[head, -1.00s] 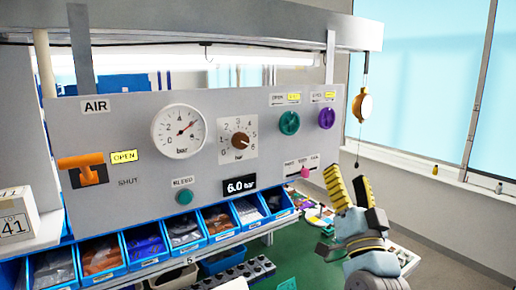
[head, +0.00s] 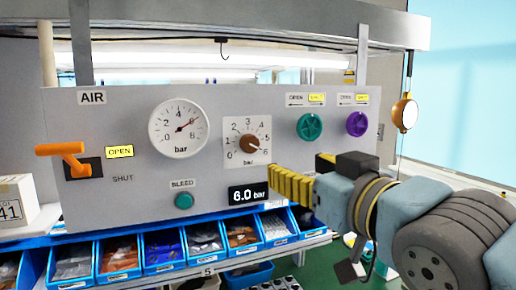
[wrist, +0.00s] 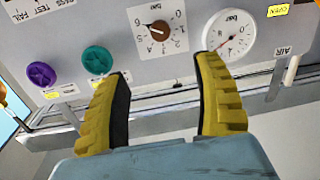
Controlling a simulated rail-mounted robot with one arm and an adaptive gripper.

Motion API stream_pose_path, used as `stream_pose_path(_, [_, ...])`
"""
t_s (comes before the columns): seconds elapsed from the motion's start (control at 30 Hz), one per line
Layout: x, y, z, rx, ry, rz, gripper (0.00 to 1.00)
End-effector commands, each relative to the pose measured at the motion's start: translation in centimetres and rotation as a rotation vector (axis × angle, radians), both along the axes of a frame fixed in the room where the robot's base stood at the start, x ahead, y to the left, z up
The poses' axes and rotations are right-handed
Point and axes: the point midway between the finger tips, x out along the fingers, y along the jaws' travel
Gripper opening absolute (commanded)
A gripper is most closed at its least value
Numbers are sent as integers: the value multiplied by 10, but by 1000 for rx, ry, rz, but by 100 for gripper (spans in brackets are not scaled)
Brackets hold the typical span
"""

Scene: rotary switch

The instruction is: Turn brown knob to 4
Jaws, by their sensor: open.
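The brown knob (head: 250,141) sits on a white square dial plate (head: 233,126) marked 0 to 6 on the grey panel. Its pointer is turned to the lower right, near the 6. The knob also shows in the wrist view (wrist: 159,31), beyond the fingertips and roughly between them, with the picture turned over. My gripper (head: 294,168) is open and empty, with yellow ribbed fingers, below and right of the knob in the head view. In the wrist view, my gripper (wrist: 164,66) shows both fingers apart, not touching the knob.
Green (head: 310,126) and purple (head: 357,124) knobs are to the right. An orange lever (head: 62,150) is far left. Blue bins (head: 160,268) line the panel's foot.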

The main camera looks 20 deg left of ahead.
Motion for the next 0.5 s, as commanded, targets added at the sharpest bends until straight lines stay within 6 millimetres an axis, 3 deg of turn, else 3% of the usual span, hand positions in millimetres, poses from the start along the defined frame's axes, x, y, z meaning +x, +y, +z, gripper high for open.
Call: stream_pose_path(0.5, [38,41,1,1,1,2,67])
